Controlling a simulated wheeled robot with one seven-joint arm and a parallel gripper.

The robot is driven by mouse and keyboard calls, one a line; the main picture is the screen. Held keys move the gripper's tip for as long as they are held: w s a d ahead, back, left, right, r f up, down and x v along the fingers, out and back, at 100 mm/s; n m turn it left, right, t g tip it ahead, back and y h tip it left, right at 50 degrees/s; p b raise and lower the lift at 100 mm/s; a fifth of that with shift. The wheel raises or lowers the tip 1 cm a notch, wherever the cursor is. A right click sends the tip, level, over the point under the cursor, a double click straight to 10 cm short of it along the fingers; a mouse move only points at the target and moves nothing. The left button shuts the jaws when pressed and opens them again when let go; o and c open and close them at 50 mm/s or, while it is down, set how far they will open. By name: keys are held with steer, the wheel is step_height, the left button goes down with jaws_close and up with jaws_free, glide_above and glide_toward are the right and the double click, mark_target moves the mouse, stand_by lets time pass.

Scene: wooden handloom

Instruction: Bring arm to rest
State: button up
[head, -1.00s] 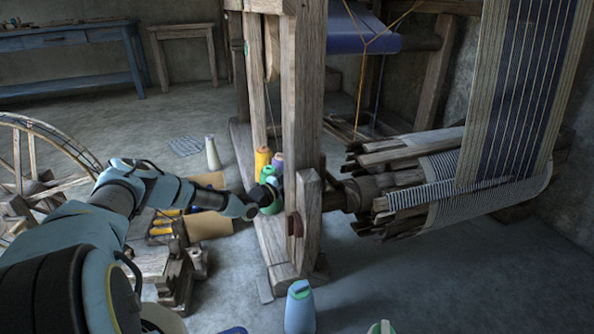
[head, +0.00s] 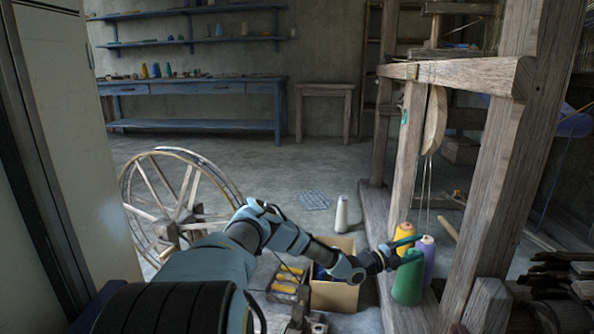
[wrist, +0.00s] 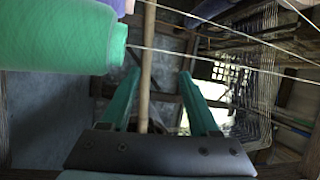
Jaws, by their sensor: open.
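My gripper (head: 410,247) is at the end of my outstretched arm, close to a group of thread cones at the foot of the loom post. In the wrist view its two teal fingers (wrist: 160,78) stand apart with nothing held between them. A green cone (head: 407,283) is right beside the gripper, and it shows large at the upper left of the wrist view (wrist: 65,38). A yellow cone (head: 402,235) and a purple cone (head: 428,262) stand close by. I cannot tell whether the gripper touches any cone.
The wooden loom frame (head: 510,150) rises at the right. Taut threads (wrist: 220,58) cross the wrist view near the fingers. A spinning wheel (head: 180,200), a cardboard box (head: 335,295) and a pale cone (head: 341,214) are on the floor. Open floor lies before the blue bench (head: 200,88).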

steer(key=s+a+r+m+g+y, duration=0.4)
steer(key=s+m, duration=0.3)
steer(key=m, duration=0.4)
steer(key=s+a+r+m+g+y, duration=0.25)
steer(key=s+m+g, duration=0.45)
steer(key=m, duration=0.4)
steer(key=s+a+r+m+t+y, duration=0.2)
steer(key=s+a+r+m+y, duration=0.4)
steer(key=a, duration=0.7)
steer(key=s+a+r+m+t+y+p, duration=0.1)
steer(key=s+a+r+m+t+y, duration=0.2)
steer(key=a+m, duration=0.7)
steer(key=s+a+r+m+t+y, duration=0.2)
steer(key=a+r+m+y, duration=0.3)
steer(key=a, duration=1)
step_height(320, 180, up, 39)
steer(key=h+p, duration=0.2)
steer(key=p, duration=3.6)
steer(key=shift+s, duration=0.2)
